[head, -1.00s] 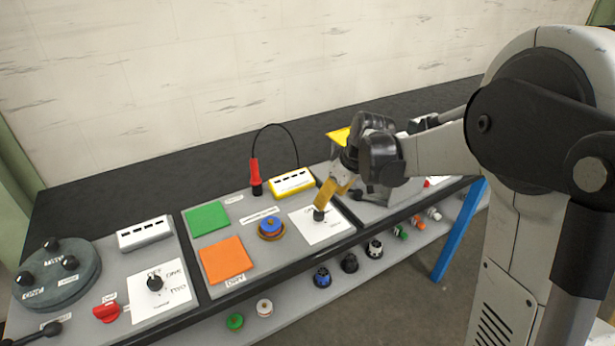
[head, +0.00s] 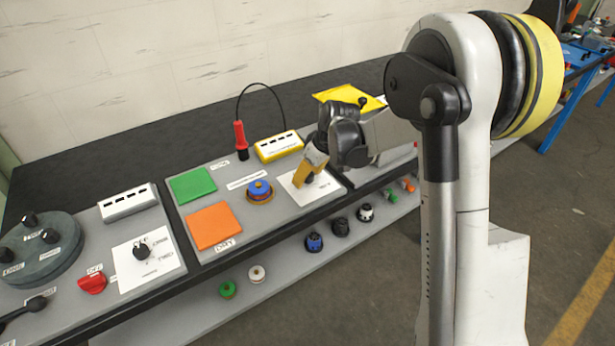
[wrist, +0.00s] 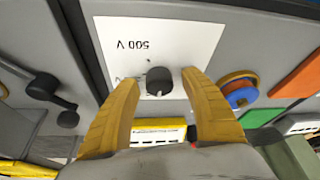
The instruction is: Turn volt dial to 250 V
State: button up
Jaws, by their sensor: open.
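The volt dial (wrist: 159,81) is a small dark knob on a white label plate (wrist: 120,30) that reads "500 V", upside down in the wrist view. Another marking beside the knob is partly covered by a finger. My gripper (wrist: 160,110) is open, with one yellow finger on each side of the knob. I cannot tell whether either finger touches it. In the head view my gripper (head: 308,172) is low over the white plate (head: 322,189) and hides most of the knob.
A blue and orange knob (head: 260,190) sits just left of the plate. Green (head: 193,185) and orange (head: 213,226) pads lie further left. A yellow meter box (head: 279,147) and a red probe (head: 241,138) stand behind. A black crank handle (wrist: 50,95) is nearby in the wrist view.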

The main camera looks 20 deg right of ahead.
grip_shut()
jog(key=shift+m, duration=0.4)
jog(key=m+h, duration=0.1)
jog(key=m, duration=0.1)
jog(key=shift+m+t, duration=0.3)
jog(key=shift+m, duration=0.1)
jog(key=m+h, duration=0.1)
jog(key=m, duration=0.2)
jog(key=shift+m+h, duration=0.3)
jog(key=shift+h, duration=0.1)
jog(key=m+h, duration=0.1)
jog(key=m, duration=0.2)
jog(key=m+h, duration=0.1)
jog(key=m, duration=0.2)
jog(key=shift+d+p, duration=0.1)
jog(key=shift+p, duration=0.3)
jog(key=shift+m, duration=0.4)
jog(key=shift+s, duration=0.1)
